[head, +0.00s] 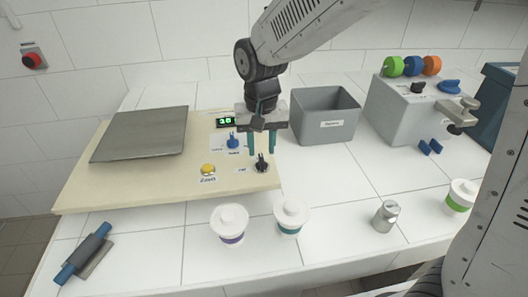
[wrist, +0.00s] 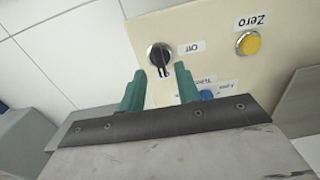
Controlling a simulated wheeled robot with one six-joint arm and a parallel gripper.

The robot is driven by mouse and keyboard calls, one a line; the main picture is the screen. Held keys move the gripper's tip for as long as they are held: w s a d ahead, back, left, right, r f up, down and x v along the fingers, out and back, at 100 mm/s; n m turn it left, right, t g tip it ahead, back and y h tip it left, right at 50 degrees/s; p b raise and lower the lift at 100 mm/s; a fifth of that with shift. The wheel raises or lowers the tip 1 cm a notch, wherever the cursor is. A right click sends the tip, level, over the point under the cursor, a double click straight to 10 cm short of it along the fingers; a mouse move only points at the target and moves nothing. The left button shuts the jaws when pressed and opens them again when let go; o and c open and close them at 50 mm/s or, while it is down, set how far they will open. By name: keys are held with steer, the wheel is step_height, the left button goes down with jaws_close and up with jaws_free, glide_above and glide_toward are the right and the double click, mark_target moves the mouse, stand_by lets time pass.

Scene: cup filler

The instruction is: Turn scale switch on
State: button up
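The scale is a beige board (head: 130,195) with a grey weighing plate (head: 140,135) and a small lit green display (head: 226,121). Its black rotary switch (head: 262,163) is at the board's right front, beside a small label. In the wrist view the switch (wrist: 159,56) sits beside a label reading "Off" (wrist: 191,47). My gripper (head: 262,150) is above the switch, pointing down, with its two teal fingers apart. In the wrist view the fingertips (wrist: 161,68) lie to either side of the switch's near edge. I cannot tell whether they touch it.
A yellow Zero button (head: 208,169) and a blue knob (head: 233,141) are left of the switch. A grey bin (head: 325,116) stands behind right. A grey dispenser box (head: 415,110) is at right.

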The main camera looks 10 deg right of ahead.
mark_target(262, 158)
steer(key=shift+r, duration=2.35)
